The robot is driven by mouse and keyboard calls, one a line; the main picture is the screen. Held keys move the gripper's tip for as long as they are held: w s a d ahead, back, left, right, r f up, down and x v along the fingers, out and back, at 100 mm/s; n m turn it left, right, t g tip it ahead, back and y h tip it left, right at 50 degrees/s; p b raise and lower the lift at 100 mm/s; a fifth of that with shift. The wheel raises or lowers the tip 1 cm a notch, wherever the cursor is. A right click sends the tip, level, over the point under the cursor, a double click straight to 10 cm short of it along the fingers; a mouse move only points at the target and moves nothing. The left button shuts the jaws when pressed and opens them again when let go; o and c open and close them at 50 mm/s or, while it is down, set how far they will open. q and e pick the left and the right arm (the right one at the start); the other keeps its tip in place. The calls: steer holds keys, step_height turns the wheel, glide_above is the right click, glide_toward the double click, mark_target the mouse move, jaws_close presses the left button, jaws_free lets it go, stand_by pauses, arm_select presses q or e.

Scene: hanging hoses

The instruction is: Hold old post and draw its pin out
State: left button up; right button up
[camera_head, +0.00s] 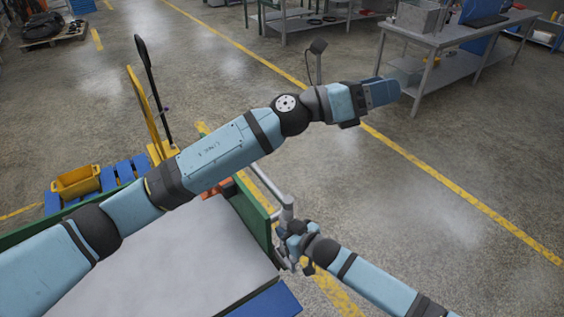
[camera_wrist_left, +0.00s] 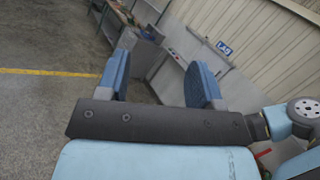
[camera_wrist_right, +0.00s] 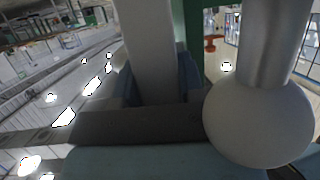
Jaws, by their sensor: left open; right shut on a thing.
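The old post seems to be the light grey tube assembly beside the green cart edge in the head view, with a visible tube end (camera_head: 287,203). My right gripper (camera_head: 293,235) is at it, low and centre. In the right wrist view a grey tube (camera_wrist_right: 150,45) stands between the jaws, which are shut on it. A grey ball with a tube above it (camera_wrist_right: 258,115) is close beside that gripper. My left gripper (camera_head: 383,93) is stretched out far from the post over open floor; its jaws are apart and empty in the left wrist view (camera_wrist_left: 160,78). I cannot make out the pin.
A cart with a grey top (camera_head: 190,265) and green edge (camera_head: 254,212) stands in front. A red-orange part (camera_wrist_right: 210,44) shows behind the post. A workbench (camera_head: 450,45) stands at the back right. The floor between is clear.

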arm_select(q)
step_height(320, 180, down, 6)
steer(key=s+m+g+y, duration=0.2)
steer(key=m+g+y, duration=0.25)
steer(key=m, duration=0.25)
steer(key=m+y, duration=0.6)
steer(key=y, duration=0.9)
glide_toward(288, 199)
steer(key=shift+t, duration=0.25)
steer(key=f, duration=0.3)
steer(key=s+f, duration=0.1)
steer(key=f, duration=0.2)
steer(key=d+f, duration=0.1)
steer(key=f, duration=0.3)
steer(key=shift+s+f, duration=0.1)
steer(key=shift+s, duration=0.1)
steer(key=c, duration=1)
